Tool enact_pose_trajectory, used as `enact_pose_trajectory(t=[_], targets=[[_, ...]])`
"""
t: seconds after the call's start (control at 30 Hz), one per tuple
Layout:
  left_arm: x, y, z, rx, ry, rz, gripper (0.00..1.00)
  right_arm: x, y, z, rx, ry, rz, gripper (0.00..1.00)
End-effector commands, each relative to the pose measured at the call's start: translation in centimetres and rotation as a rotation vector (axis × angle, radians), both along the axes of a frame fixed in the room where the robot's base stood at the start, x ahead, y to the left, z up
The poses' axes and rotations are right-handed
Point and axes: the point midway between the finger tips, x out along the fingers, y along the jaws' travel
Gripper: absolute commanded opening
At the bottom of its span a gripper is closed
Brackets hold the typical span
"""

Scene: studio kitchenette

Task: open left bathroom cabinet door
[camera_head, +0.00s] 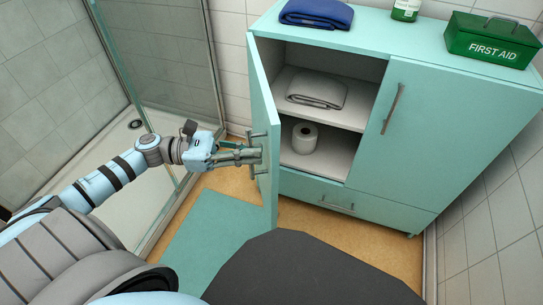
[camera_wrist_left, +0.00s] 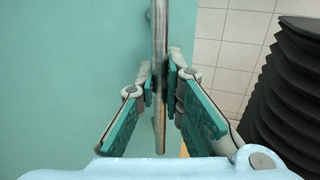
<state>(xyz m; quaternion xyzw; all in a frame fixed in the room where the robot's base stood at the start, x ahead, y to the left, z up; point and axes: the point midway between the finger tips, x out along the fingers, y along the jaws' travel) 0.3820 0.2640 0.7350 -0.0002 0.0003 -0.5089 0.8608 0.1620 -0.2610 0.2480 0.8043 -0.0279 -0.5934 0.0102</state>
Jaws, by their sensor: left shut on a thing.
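The teal bathroom cabinet (camera_head: 430,150) stands at the right in the head view. Its left door (camera_head: 262,100) is swung open toward me, showing the shelves inside. My left gripper (camera_head: 254,152) is at the outer side of this door, shut on the vertical metal bar handle (camera_head: 252,170). In the left wrist view the handle (camera_wrist_left: 160,30) runs between the two fingers of the left gripper (camera_wrist_left: 164,88), with the teal door (camera_wrist_left: 75,80) behind it. The right cabinet door (camera_head: 430,125) is closed. My right gripper is not in view.
A folded grey towel (camera_head: 317,90) and a toilet roll (camera_head: 305,137) sit on the shelves. A blue towel (camera_head: 316,13), a bottle (camera_head: 405,9) and a green first aid box (camera_head: 490,40) stand on top. A glass shower (camera_head: 160,60) is at left; a teal mat (camera_head: 215,235) lies below.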

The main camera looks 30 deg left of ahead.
Motion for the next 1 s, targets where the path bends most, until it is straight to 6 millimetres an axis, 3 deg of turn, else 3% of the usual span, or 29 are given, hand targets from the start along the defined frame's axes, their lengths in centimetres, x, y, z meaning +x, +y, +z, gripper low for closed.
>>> enact_pose_trajectory(t=[0.03,0.27,0.5,0.7,1.0], targets=[[-0.8,1.3,-0.8,0.012,0.013,-0.026,0.0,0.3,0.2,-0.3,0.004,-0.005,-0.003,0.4],[-3.8,7.4,0.0,0.007,0.008,-0.047,0.0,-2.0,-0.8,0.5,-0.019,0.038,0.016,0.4],[-5.1,12.1,-0.5,0.003,0.002,-0.046,0.0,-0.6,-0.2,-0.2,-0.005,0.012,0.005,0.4],[-5.6,14.2,-0.3,0.0,0.001,-0.047,0.0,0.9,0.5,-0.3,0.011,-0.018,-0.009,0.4],[-5.9,14.9,0.1,-0.001,0.0,-0.047,0.0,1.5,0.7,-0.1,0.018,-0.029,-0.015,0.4]])
